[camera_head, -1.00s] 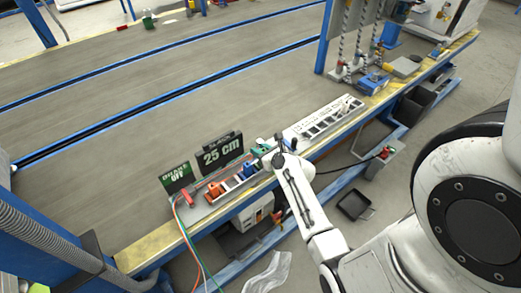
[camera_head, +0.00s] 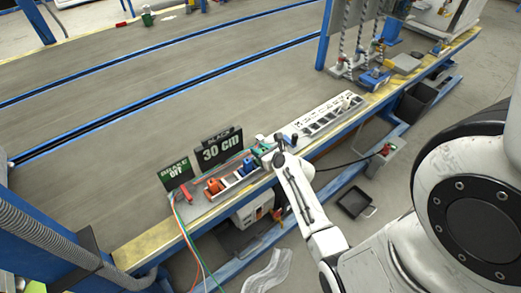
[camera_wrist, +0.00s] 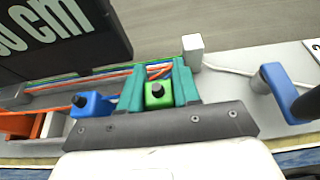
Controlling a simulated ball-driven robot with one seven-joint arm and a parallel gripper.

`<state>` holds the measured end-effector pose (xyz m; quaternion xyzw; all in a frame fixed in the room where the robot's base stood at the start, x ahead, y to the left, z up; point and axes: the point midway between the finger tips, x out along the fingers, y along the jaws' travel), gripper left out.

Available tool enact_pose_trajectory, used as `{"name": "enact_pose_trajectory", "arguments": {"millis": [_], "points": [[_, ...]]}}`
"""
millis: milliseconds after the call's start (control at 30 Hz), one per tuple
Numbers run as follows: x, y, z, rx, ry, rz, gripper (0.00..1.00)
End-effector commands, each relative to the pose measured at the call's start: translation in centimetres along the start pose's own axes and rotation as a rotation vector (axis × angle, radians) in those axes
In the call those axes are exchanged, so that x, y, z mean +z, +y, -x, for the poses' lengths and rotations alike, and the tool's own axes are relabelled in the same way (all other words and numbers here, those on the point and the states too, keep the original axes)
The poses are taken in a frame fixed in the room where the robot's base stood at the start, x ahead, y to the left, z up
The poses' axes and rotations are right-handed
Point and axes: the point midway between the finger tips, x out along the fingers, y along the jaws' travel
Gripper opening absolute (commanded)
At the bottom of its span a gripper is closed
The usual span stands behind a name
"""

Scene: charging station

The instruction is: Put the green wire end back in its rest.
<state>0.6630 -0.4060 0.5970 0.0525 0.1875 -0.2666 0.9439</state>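In the head view my gripper (camera_head: 262,149) is at the right end of the rest strip (camera_head: 227,186), on the bench edge. Green and orange wires (camera_wrist: 70,82) run left behind the fingers.
A blue wire end (camera_wrist: 92,104) stands just left of my fingers, with an orange one (camera_head: 213,186) beyond it. A blue handle (camera_wrist: 280,90) stands to the right. A black sign (camera_head: 221,150) reading 30 cm stands behind. A white post (camera_wrist: 193,50) is close behind the right finger.

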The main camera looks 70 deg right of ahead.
Motion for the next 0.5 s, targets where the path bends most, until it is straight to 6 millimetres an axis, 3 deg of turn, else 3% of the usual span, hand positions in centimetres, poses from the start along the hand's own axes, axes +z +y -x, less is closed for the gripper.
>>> {"name": "enact_pose_trajectory", "arguments": {"millis": [300,500], "points": [[0.05,0.0,0.01,0.0,0.0,0.0,0.61],[0.03,0.0,0.03,0.0,0.0,0.0,0.61]]}}
